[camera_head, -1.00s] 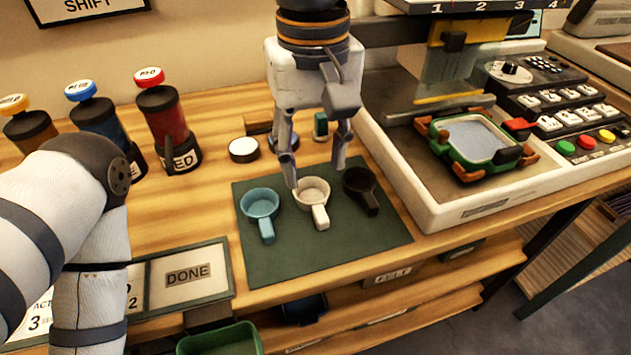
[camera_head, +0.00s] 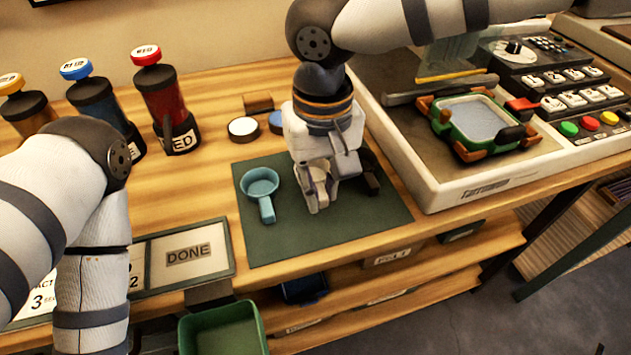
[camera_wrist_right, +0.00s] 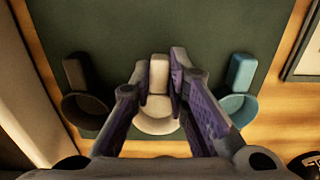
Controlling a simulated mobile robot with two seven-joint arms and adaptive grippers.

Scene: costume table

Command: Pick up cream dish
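The cream dish (camera_wrist_right: 158,78) is on the dark green mat (camera_head: 285,240), between a blue dish (camera_head: 261,184) and a dark brown dish (camera_wrist_right: 86,108). My right gripper (camera_wrist_right: 159,66) points down over it, with one finger on each side of its handle. The fingers are drawn together against the handle, and the bowl shows behind them in the right wrist view. In the head view, my right gripper (camera_head: 322,200) hides most of the cream dish. No lift off the mat is visible. My left gripper is out of view; only its arm shows at left.
A white-framed machine (camera_head: 440,190) with a green-framed pad (camera_head: 472,122) stands at right. Red (camera_head: 164,105) and blue bottles stand back left. A DONE card (camera_head: 190,254) lies left of the mat. A green bin (camera_head: 222,330) is below the front edge.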

